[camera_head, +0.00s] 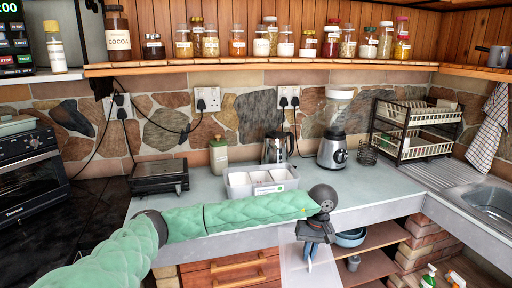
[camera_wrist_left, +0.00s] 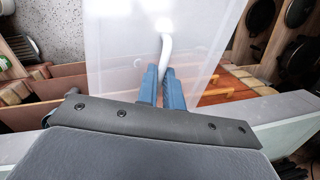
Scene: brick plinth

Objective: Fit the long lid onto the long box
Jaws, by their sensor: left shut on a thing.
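The long box (camera_head: 238,190) is a white open tub with divided compartments and a green-marked label on its front. It sits on the counter near the middle of the head view, partly behind my left arm. My left gripper (camera_head: 309,252) hangs in front of the counter edge, right of the box. Its blue fingers (camera_wrist_left: 161,84) are shut on the white handle of the long lid (camera_wrist_left: 115,40), a translucent panel. The lid also shows in the head view (camera_head: 295,272), hanging steeply tilted below the counter top, apart from the box. My right gripper is not in view.
A kettle (camera_head: 276,148), a blender (camera_head: 334,140) and a green bottle (camera_head: 218,155) stand behind the box. A black grill (camera_head: 160,176) is at left, a dish rack (camera_head: 415,132) at right. The counter (camera_head: 375,190) right of the box is clear. Shelves with bowls lie below.

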